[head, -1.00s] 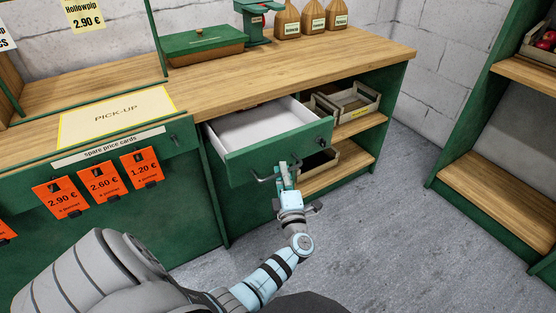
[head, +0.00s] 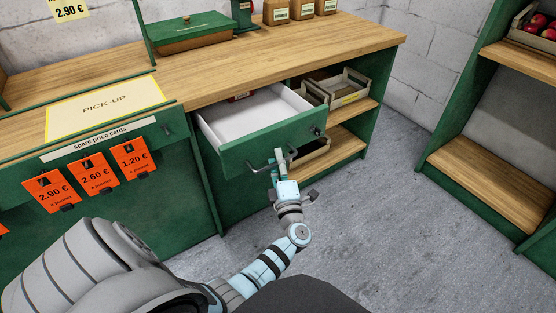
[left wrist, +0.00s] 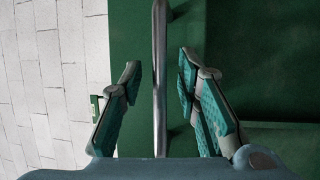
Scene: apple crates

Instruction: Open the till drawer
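My left gripper (head: 281,160) is at the handle in the head view. In the left wrist view the handle bar (left wrist: 159,85) runs between the two spread fingers of my left gripper (left wrist: 158,78), with gaps on both sides and nearer the left finger. The gripper is open. My right gripper is not in view.
A wooden counter top (head: 290,55) lies above the drawer, with a green box (head: 190,35) on it. Shelves with wooden crates (head: 345,85) are right of the drawer. The grey floor (head: 400,230) in front is clear. Another shelf unit (head: 490,160) stands at the right.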

